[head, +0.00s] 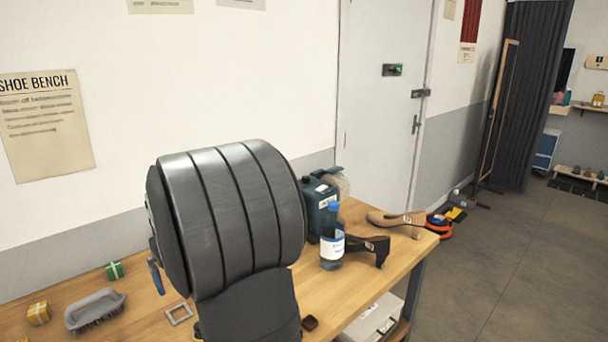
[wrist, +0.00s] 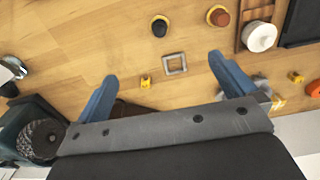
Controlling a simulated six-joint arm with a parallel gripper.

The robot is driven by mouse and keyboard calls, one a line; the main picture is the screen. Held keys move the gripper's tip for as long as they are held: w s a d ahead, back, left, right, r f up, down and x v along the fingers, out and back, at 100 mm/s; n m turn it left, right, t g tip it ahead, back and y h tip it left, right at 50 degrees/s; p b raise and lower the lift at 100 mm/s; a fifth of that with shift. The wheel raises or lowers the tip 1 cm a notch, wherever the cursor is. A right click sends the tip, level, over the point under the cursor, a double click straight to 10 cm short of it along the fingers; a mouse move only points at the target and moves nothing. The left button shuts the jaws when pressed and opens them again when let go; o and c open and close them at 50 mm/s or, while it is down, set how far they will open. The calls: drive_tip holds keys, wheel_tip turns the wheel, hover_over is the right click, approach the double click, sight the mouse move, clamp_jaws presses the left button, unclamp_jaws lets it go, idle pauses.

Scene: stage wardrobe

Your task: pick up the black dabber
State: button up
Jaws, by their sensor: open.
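The black dabber (wrist: 160,26) appears in the wrist view as a small round black top with a yellow rim, standing on the wooden bench. It lies beyond my fingertips, near the top middle of that view. My gripper (wrist: 162,67) is open and empty, its two blue fingers spread apart. The dabber is ahead of the gap between them and touches neither. In the head view my arm covers much of the bench, and I cannot make out the dabber there.
A similar brown-topped dabber (wrist: 218,16) stands to the right of the black one. A grey square frame (wrist: 175,64) lies between my fingers. A wooden tray (wrist: 243,22) holds a white round item.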

idle(0.4)
drive_tip(key=c, duration=0.7)
drive_tip(key=shift+c, duration=0.2)
drive_tip(key=f+m, duration=0.4)
drive_tip(key=m, duration=0.5)
drive_tip(key=f+m+h, duration=0.1)
drive_tip(key=f+m, duration=0.4)
drive_tip(key=m, duration=0.4)
drive_tip(key=a+f+m, duration=0.1)
drive_tip(key=f+m, duration=0.3)
drive_tip(key=m, duration=0.5)
drive_tip(key=shift+f, duration=0.2)
drive_tip(key=shift+d+f, duration=0.25)
drive_tip(key=shift+f, duration=1.05)
drive_tip(key=shift+d+f, duration=0.25)
drive_tip(key=shift+f, duration=1.05)
